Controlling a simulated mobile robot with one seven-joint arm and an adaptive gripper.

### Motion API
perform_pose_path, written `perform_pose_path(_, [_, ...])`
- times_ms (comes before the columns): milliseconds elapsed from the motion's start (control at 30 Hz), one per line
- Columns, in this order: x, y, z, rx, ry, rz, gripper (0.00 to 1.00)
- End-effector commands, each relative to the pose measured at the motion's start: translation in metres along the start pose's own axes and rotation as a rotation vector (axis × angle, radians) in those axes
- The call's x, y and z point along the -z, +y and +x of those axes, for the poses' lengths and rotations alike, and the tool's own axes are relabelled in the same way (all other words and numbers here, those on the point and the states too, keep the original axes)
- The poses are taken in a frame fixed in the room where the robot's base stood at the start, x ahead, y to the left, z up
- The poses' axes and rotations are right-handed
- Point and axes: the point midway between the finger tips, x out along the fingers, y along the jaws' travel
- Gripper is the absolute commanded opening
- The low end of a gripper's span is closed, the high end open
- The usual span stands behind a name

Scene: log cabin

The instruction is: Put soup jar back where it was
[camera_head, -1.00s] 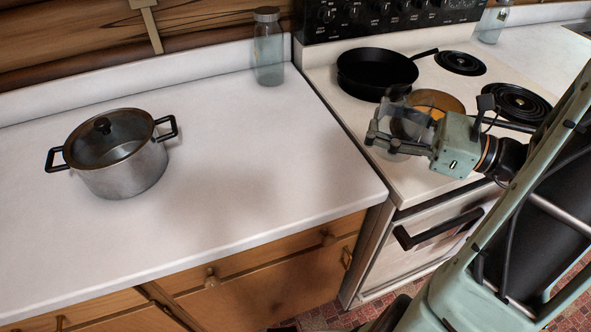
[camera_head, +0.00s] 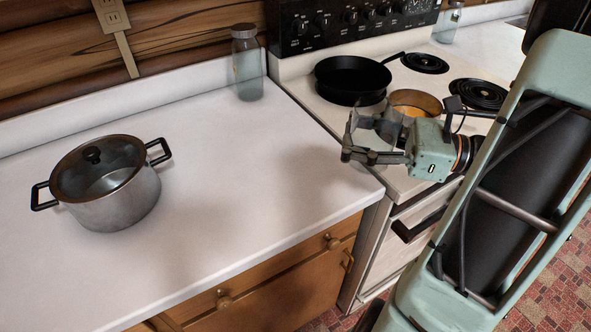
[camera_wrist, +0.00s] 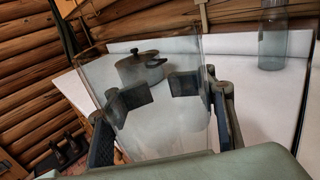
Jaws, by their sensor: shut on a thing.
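My gripper (camera_head: 362,142) is shut on a clear glass jar (camera_head: 380,124) and holds it above the gap between the counter's right end and the stove's front left. In the wrist view the jar (camera_wrist: 158,128) looks empty and see-through, with the dark finger pads of my gripper (camera_wrist: 155,92) on it. I cannot tell from its look whether it is the soup jar. A similar lidded glass jar (camera_head: 247,68) stands upright at the counter's back right corner. Another glass jar (camera_head: 449,22) stands beyond the stove at the back.
A lidded steel pot (camera_head: 112,205) stands on the left of the white counter (camera_head: 215,160). On the stove (camera_head: 300,84) are a black frying pan (camera_head: 350,75) and an orange-brown pot (camera_head: 415,100). The counter between the steel pot and the stove is clear.

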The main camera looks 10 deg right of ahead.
Motion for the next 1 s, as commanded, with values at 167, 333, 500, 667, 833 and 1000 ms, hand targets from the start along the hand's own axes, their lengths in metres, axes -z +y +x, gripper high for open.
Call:
perform_pose_path(167, [0.019,-0.014,0.038,-0.008,-0.004,0.003,0.0])
perform_pose_path(333, [0.038,-0.031,0.077,-0.007,-0.003,0.003,0.0])
perform_pose_path(500, [0.07,-0.042,0.101,-0.004,-0.003,0.004,0.0])
perform_pose_path(667, [0.084,-0.047,0.112,-0.002,-0.002,0.001,0.0])
perform_pose_path(833, [0.092,-0.049,0.118,-0.003,-0.002,0.002,0.0])
perform_pose_path(1000, [0.116,-0.051,0.122,-0.001,-0.003,0.004,0.0])
